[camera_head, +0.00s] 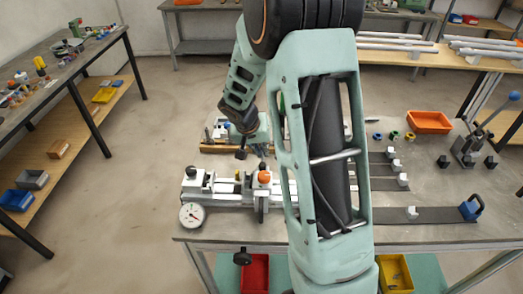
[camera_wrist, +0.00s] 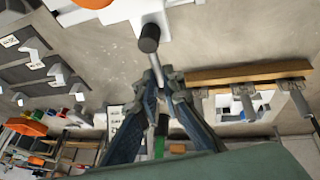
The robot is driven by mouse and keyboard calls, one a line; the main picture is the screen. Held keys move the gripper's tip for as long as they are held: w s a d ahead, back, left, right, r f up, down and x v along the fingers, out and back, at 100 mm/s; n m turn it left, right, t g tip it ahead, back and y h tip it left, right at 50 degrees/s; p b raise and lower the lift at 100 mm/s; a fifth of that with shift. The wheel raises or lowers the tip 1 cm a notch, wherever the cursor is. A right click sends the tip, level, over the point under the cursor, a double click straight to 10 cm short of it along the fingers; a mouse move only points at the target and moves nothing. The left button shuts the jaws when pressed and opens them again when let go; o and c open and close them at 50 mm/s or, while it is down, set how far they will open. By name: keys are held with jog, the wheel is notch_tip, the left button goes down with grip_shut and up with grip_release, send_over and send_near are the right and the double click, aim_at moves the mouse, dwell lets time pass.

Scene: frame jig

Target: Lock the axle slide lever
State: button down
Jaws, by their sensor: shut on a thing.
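My gripper (camera_wrist: 160,88) is shut on a thin grey rod (camera_wrist: 157,70) that ends in a black cylinder (camera_wrist: 150,37). A green part (camera_wrist: 158,146) behind the fingers seems to belong to the same piece. In the head view the black end (camera_head: 240,154) shows just below my gripper, above and behind the slide fixture (camera_head: 225,187). The fixture has pale blocks and an orange knob (camera_head: 264,177). I cannot tell which part is the axle slide lever, or whether the black end touches the fixture. My arm hides the fixture's right part.
A dial gauge (camera_head: 192,214) is at the fixture's front left. A wooden-edged fixture (camera_head: 225,149) stands behind. To the right are an orange bin (camera_head: 429,121), a blue-knobbed lever (camera_head: 514,96) and a blue padlock-like block (camera_head: 471,208). Open floor lies left.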

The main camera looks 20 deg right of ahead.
jog(key=shift+w+m+b, duration=0.1)
jog(key=shift+m+b, duration=0.2)
jog(key=shift+b, duration=0.3)
jog(key=shift+d+f+m+b, duration=0.2)
jog(key=shift+m+b, duration=0.3)
jog(key=shift+b, duration=0.4)
jog(key=m+b, duration=0.1)
jog(key=m+g+b, duration=0.1)
jog(key=b, duration=0.1)
jog(key=shift+s+d+h, duration=0.2)
jog(key=shift+d+h, duration=0.15)
jog(key=shift+h, duration=0.05)
jog(key=shift+s+d+r+m+g+y+b, duration=0.1)
jog(key=shift+s+d+m+g+y+b, duration=0.2)
jog(key=shift+s+m+g, duration=1.35)
jog(key=shift+w+d+r+m+g+y+b, duration=0.15)
jog(key=shift+w+d+m+g+b, duration=0.15)
jog(key=shift+m, duration=2.85)
jog(key=shift+s+d+r+m+g+y+b, duration=0.2)
jog(key=shift+s+m+g, duration=0.75)
jog(key=shift+m, duration=1.45)
jog(key=shift+w+f, duration=0.1)
jog(key=shift+f, duration=0.05)
jog(key=c, duration=2.1)
grip_release()
